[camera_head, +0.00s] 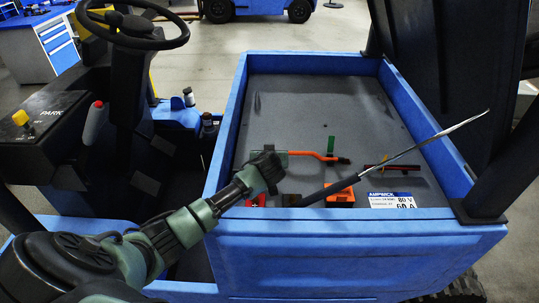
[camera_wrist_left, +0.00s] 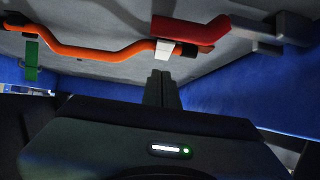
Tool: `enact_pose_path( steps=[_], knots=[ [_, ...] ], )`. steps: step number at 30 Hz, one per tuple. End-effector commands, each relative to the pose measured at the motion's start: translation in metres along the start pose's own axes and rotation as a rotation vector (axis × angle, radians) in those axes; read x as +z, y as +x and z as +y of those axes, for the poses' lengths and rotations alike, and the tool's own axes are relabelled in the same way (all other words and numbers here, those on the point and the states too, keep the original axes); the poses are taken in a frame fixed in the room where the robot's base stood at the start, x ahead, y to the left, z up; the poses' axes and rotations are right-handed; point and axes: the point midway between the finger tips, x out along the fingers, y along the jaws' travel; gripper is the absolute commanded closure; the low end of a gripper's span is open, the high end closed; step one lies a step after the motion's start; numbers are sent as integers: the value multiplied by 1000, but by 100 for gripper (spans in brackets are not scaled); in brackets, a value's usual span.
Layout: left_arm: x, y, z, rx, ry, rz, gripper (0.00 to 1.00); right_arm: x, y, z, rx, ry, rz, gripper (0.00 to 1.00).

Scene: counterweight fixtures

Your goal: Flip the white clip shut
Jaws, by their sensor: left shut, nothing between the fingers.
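The white clip (camera_wrist_left: 168,50) shows in the left wrist view, at the right end of the bent orange bar (camera_wrist_left: 95,52). It sits beside a red bracket (camera_wrist_left: 190,30). My left gripper (camera_wrist_left: 162,73) is shut and empty, its fingertips just below the clip in that picture; I cannot tell if they touch it. In the head view my left gripper (camera_head: 273,160) is over the left part of the compartment, at the left end of the orange bar (camera_head: 312,154). The clip cannot be made out there. My right gripper is not in view.
The blue-walled compartment (camera_head: 350,257) has a grey floor, mostly clear at the back. A green tag (camera_head: 331,144) stands by the bar. A long rod (camera_head: 410,150) slants across the right side. An orange block (camera_head: 340,194) and a label plate (camera_head: 392,200) are near the front wall.

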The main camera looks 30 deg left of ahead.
Motion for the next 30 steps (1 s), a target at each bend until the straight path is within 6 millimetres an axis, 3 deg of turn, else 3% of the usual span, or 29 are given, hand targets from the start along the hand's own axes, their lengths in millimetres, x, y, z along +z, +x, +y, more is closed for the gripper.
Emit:
enact_pose_path(
  steps=[9, 15, 30],
  knots=[
    [1, -45, 0, 2, -1, 1, 100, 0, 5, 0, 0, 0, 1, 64],
    [1, -66, 0, 1, 0, 0, 100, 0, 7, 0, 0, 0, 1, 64],
    [0, -70, 0, 0, 0, 0, 100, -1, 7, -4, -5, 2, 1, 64]
  ],
)
